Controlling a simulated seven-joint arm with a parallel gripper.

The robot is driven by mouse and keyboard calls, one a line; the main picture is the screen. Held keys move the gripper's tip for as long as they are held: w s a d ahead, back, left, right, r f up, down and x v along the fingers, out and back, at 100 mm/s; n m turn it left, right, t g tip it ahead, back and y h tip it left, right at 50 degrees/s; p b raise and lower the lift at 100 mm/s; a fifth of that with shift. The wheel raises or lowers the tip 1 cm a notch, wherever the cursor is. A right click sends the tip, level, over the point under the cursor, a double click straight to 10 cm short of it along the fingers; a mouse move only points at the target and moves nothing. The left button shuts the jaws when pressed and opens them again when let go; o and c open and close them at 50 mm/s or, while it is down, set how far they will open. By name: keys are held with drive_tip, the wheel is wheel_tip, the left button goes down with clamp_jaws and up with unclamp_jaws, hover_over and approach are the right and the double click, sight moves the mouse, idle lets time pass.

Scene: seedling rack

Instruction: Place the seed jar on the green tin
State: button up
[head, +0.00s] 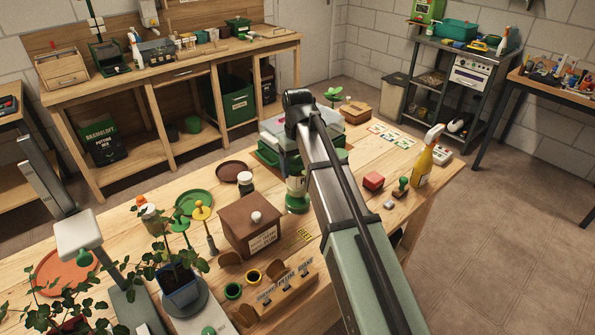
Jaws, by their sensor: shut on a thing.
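A pale jar with green on it, which looks like the seed jar (296,184), stands upright at the middle of the bench, just left of my arm. Directly below it is a green round body that looks like the green tin (297,203). I cannot tell whether the two touch. My gripper (292,165) is at the top of the jar, mostly hidden by my arm and small in the view. It appears shut on the jar; its fingers are not clear.
A brown box (249,231) with a white knob stands left of the jar. A white-lidded jar (245,183) and a brown saucer (234,171) are behind it. A red block (373,181), a stamp (401,187) and a yellow spray bottle (423,166) stand at right.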

drive_tip(key=shift+f, duration=1)
drive_tip(key=shift+f, duration=0.1)
drive_tip(key=o, duration=1.7)
wheel_tip(320, 180, up, 12)
drive_tip(key=shift+r, duration=0.1)
